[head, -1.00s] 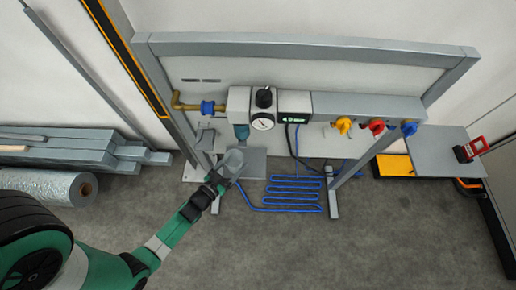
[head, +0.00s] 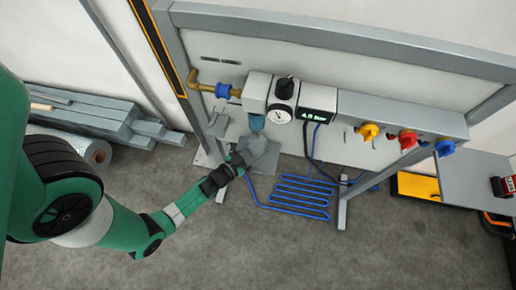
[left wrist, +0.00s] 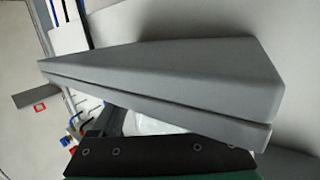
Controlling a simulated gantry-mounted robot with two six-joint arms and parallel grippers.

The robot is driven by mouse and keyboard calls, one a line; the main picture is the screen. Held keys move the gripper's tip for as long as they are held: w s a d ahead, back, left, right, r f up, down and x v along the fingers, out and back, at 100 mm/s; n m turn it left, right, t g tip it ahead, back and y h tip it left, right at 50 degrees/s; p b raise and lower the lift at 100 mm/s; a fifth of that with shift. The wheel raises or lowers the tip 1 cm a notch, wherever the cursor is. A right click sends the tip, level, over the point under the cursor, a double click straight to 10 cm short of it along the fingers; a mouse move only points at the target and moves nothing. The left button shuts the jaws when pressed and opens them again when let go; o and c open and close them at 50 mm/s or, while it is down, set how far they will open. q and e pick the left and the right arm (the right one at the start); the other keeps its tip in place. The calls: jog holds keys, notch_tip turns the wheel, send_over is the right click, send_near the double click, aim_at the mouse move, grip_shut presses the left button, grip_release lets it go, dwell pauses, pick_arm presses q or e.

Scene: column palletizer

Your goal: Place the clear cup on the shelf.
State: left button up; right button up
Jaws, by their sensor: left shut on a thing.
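My left gripper (head: 238,162) is shut on the clear cup (head: 257,145), in the middle of the head view. The cup looks pale and see-through and is partly hidden by the fingers. A grey plate (head: 268,166) shows beyond and below the cup, partly covered. I cannot tell whether it is the shelf or whether the cup touches it. In the left wrist view a pale patch (left wrist: 152,123) behind a large grey wedge may be the cup. My right gripper is out of view.
A pressure gauge (head: 279,116), a display and yellow, red and blue knobs line the panel. Blue tubing (head: 300,193) coils below. A grey side table (head: 470,175) stands at right. Grey bars (head: 90,117) and a foil-wrapped roll lie at left.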

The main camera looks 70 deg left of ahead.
pick_arm(q)
jog(key=shift+w+f, duration=0.1)
jog(key=shift+f, duration=0.05)
jog(key=o, duration=1.3)
jog(key=shift+s+r, duration=0.25)
jog(key=shift+r, duration=0.05)
jog(key=p+v, duration=0.6)
jog(key=v, duration=0.5)
jog(key=shift+s+d+f, duration=0.1)
jog(key=shift+s+d, duration=0.15)
jog(key=shift+s, duration=0.05)
